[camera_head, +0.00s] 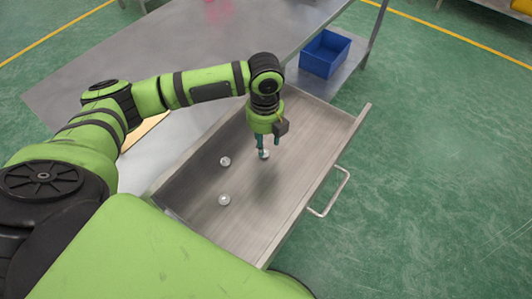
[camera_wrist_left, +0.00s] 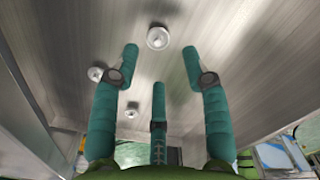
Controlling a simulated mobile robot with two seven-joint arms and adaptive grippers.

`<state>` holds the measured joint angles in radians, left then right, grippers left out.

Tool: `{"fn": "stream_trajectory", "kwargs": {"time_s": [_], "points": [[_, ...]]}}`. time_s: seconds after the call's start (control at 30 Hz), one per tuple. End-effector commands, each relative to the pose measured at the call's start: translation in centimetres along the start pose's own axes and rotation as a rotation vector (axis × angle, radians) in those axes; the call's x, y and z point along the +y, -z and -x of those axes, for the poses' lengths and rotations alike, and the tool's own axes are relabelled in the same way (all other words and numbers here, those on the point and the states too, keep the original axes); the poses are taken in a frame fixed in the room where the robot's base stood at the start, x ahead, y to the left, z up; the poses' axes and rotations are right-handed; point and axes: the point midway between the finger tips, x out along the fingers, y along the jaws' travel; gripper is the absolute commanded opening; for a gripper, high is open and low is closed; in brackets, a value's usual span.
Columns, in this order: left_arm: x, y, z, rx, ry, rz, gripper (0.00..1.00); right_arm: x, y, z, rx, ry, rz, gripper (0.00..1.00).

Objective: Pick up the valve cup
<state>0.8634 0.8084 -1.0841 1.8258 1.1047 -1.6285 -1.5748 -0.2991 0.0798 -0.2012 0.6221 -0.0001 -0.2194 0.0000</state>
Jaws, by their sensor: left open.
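Three small silvery round valve cups lie apart on the floor of an open metal drawer (camera_head: 300,125). In the head view one valve cup (camera_head: 264,154) is by the fingertips of my left gripper (camera_head: 266,147), a second cup (camera_head: 225,161) lies to its left, and a third cup (camera_head: 224,199) lies nearer. My left gripper points down into the drawer, its three teal fingers spread and empty. In the left wrist view the gripper (camera_wrist_left: 160,66) has one cup (camera_wrist_left: 158,37) just beyond its fingertips. Another cup (camera_wrist_left: 95,73) shows beside the left finger. My right gripper is out of view.
The drawer has raised side walls and a handle (camera_head: 330,192) on its right side. A grey metal table (camera_head: 190,50) stands behind and left of the drawer. A blue bin (camera_head: 325,53) sits at the back. Open green floor (camera_head: 430,150) lies to the right.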

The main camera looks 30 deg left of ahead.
Motion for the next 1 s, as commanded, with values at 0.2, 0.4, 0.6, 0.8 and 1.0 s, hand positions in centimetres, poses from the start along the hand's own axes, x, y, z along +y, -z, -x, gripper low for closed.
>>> {"fn": "stream_trajectory", "kwargs": {"time_s": [0.2, 0.4, 0.6, 0.8, 1.0], "points": [[0.1, -0.3, -2.9, 0.002, -0.002, 0.002, 0.46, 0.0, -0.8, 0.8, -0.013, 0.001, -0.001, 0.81], [0.0, -0.3, -5.0, 0.0, 0.002, 0.001, 0.46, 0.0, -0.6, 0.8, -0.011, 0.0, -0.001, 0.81], [0.1, -0.3, -5.2, -0.002, 0.002, 0.001, 0.46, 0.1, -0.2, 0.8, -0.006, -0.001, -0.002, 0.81], [0.1, -0.3, -5.2, -0.002, 0.002, 0.001, 0.17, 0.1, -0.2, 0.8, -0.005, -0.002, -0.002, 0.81], [0.1, -0.3, -5.2, -0.002, 0.002, 0.001, 0.17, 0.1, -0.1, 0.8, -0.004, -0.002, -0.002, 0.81]]}}
